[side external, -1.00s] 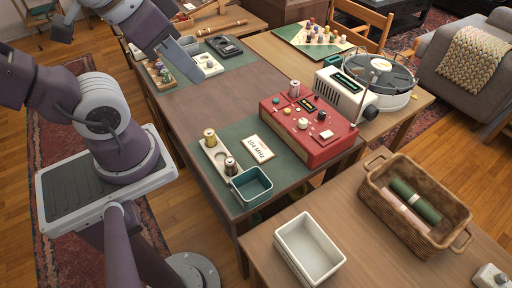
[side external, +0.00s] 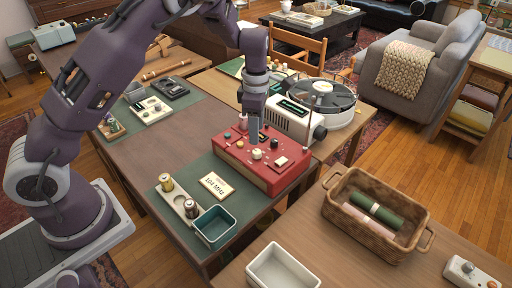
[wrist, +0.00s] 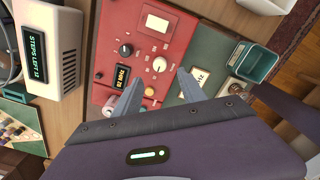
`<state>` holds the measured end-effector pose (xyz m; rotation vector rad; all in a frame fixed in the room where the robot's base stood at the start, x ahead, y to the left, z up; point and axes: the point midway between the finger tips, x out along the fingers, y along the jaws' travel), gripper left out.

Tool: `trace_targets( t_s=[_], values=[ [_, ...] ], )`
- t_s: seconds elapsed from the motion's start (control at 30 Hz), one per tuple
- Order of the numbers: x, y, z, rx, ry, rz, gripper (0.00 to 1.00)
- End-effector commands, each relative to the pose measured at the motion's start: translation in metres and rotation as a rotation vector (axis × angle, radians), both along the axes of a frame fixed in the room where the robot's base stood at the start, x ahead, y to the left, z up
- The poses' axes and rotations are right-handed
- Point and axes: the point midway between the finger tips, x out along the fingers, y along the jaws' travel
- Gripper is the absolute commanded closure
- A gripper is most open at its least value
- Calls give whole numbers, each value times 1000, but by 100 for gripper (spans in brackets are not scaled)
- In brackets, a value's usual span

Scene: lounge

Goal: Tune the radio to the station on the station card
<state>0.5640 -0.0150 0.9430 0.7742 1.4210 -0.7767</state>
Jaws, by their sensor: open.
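The red radio (side external: 262,165) lies on a green mat. Its top carries a small dark display (wrist: 122,76), a white knob (wrist: 159,64), a black knob (wrist: 126,50) and a pale panel; the display text is too small to read surely. The station card (side external: 217,185) lies left of the radio in the side view and reads "104 MHz". In the wrist view the card (wrist: 197,83) is partly hidden by a finger. My gripper (wrist: 160,78) is open and empty, pointing down over the radio, with the white knob near its fingertips. In the side view it (side external: 254,138) hides part of the radio's top.
A white box (side external: 290,118) with a lit "STEPS LEFT" display (wrist: 36,53) stands behind the radio, beside a turntable (side external: 325,100). A teal bin (side external: 214,240) and a wooden holder with spools (side external: 180,207) stand near the card.

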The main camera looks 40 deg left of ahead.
Motion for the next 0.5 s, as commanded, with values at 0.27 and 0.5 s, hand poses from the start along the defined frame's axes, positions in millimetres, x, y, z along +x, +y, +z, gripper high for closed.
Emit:
trace_targets(
  t_s=[0.27, 0.5],
  values=[
    [0, 1, -50, 5, 8, 18, 51],
    [0, 0, -74, 4, 5, 15, 51]
  ],
)
